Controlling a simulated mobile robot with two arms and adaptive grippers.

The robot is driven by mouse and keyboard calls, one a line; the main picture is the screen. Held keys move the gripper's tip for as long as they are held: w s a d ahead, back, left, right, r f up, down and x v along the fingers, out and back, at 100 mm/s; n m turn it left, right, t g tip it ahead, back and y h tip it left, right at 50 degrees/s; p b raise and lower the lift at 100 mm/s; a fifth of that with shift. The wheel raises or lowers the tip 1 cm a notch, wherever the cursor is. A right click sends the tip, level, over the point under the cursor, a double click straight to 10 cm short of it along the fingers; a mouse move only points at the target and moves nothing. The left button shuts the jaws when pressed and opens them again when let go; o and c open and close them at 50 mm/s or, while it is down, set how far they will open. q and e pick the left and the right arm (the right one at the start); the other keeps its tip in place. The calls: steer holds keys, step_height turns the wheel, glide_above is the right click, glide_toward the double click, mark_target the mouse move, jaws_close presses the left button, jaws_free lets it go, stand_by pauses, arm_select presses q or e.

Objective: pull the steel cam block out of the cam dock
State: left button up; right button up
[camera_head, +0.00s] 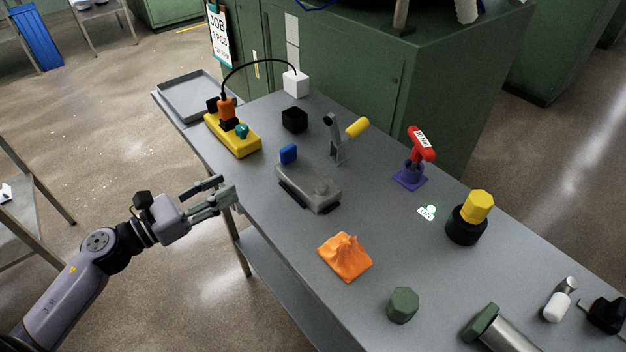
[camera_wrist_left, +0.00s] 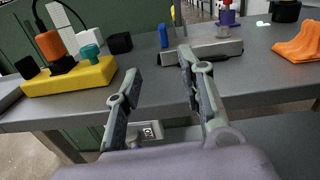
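My left gripper (camera_head: 226,192) is open and empty at the bench's near left edge, apart from the block. The wrist view shows its fingers (camera_wrist_left: 158,68) spread. My right gripper is not in view.
A yellow power strip (camera_head: 238,143) with an orange plug is at the left. A toggle lever with a yellow handle (camera_head: 357,127) stands behind the block. Orange cloth (camera_head: 344,256) lies in front right. A red-handled purple stand (camera_head: 410,178) is to the right. Bench between gripper and block is clear.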

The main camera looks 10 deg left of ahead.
arm_select(q)
steer(key=d+m, duration=0.1)
steer(key=p, duration=0.2)
glide_toward(281, 154)
steer(key=shift+x, duration=1)
steer(key=p+x, duration=0.1)
steer(key=x, duration=0.3)
steer(key=shift+a+f, duration=0.15)
steer(key=shift+w+d+f+p, duration=0.1)
steer(key=shift+w+d+p, duration=0.25)
steer(key=shift+w, duration=0.1)
steer(key=shift+w+d, duration=0.2)
steer(key=x, duration=0.1)
steer(key=p+x, duration=0.2)
steer(key=shift+w+d+r, duration=0.2)
steer(key=shift+w+r, duration=0.05)
steer(key=shift+w, duration=0.05)
steer(key=shift+w+d+f, duration=0.1)
steer(key=shift+w+d, duration=0.2)
steer(key=shift+w, duration=0.1)
steer(key=shift+s, duration=0.1)
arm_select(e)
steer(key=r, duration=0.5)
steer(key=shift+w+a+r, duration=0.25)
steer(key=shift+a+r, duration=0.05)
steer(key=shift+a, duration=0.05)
arm_select(q)
steer(key=shift+c, duration=0.5)
